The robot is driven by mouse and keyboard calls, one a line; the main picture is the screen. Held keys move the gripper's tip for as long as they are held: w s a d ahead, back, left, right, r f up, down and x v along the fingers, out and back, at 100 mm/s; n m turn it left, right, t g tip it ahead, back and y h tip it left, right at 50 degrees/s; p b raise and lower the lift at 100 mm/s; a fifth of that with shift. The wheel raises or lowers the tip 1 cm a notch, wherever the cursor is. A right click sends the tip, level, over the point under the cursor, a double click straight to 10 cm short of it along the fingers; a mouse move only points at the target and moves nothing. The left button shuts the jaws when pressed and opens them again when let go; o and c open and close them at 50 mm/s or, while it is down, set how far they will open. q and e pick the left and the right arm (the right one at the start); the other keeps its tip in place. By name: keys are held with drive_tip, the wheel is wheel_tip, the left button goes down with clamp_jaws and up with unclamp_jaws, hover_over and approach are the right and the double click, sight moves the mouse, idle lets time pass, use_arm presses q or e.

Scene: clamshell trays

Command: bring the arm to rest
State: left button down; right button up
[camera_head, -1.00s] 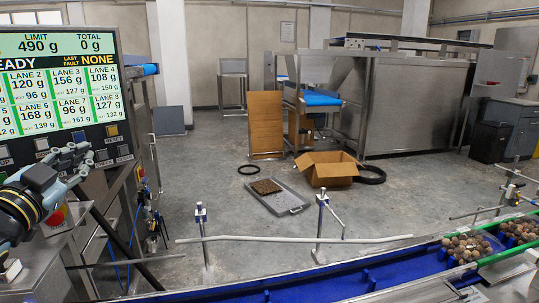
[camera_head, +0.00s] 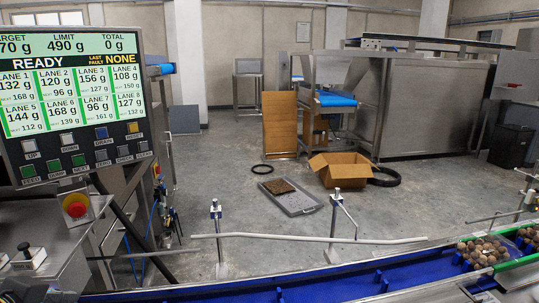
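Neither gripper shows in the head view now. A small dark piece at the bottom left corner may be part of my arm, but I cannot tell. The control panel (camera_head: 78,185) at the left is unobstructed. Its screen (camera_head: 70,90) reads READY, limit 490 g, total 0 g, last fault NONE. A red emergency knob (camera_head: 75,206) on a yellow base sits below the panel's buttons.
A blue conveyor (camera_head: 330,284) runs along the bottom, with clamshell trays of brown round items (camera_head: 484,250) at the right. A guard rail (camera_head: 310,239) on posts stands behind it. An open cardboard box (camera_head: 338,176) and a grey tray (camera_head: 297,205) lie on the floor.

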use_arm(q)
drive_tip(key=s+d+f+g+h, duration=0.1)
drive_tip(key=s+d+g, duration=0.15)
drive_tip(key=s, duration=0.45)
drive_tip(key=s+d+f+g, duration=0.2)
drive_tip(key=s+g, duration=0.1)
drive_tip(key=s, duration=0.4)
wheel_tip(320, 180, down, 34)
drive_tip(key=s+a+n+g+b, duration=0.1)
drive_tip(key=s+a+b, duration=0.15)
drive_tip(key=b, duration=0.55)
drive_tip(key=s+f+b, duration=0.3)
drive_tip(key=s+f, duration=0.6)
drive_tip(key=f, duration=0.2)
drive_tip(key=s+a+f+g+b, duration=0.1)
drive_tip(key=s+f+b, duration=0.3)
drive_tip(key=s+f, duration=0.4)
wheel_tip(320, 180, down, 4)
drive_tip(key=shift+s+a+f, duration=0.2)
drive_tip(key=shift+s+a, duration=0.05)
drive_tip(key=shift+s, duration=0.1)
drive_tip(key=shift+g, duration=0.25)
